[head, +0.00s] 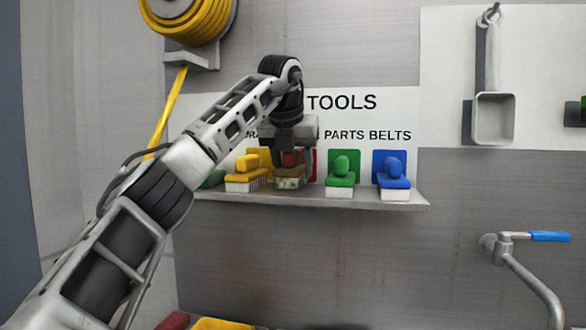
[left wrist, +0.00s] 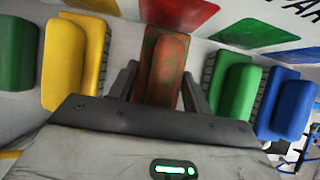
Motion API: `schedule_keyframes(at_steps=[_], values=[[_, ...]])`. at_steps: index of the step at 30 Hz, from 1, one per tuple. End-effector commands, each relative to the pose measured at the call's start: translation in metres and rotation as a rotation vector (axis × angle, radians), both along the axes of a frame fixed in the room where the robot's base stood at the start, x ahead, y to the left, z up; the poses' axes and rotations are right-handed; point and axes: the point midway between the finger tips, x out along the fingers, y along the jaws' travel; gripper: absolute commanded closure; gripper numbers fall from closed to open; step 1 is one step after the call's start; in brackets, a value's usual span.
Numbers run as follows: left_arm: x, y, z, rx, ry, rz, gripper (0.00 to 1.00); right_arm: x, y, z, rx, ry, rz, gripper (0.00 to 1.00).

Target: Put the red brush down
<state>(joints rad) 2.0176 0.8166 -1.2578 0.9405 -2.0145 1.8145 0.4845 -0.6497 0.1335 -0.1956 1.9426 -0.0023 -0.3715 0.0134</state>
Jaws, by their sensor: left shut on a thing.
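The red brush (head: 290,172) is at the shelf in the head view, between the yellow and green brushes, in front of a red panel. It looks dirty, with greenish-brown smears. My left gripper (head: 291,158) reaches down over it and is shut on it. In the left wrist view the red brush (left wrist: 161,70) sits between the two dark fingers of my left gripper (left wrist: 158,88). The gripper hides part of the brush in the head view, and I cannot tell whether its bristles touch the shelf (head: 310,199). My right gripper is not in view.
A yellow brush (head: 245,174) stands close on the left, with a green item (head: 213,179) beyond it. A green brush (head: 341,176) and a blue brush (head: 392,175) stand to the right. A hose reel (head: 190,22) hangs above, and a blue-handled tap (head: 548,237) is at right.

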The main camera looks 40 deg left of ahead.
Motion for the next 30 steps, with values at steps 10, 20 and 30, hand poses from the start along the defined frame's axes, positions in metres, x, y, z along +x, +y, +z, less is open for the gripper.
schedule_keyframes(at_steps=[10, 20, 30], values=[[0.0, 0.0, -0.011, 0.0, -0.002, 0.0, 0.81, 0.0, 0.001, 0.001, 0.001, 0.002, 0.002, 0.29], [0.0, 0.0, -0.013, 0.0, -0.001, 0.001, 0.3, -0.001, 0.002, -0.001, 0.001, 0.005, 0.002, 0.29], [-0.005, -0.004, 0.0, 0.0, -0.005, 0.0, 0.3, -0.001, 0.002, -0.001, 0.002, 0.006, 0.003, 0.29]])
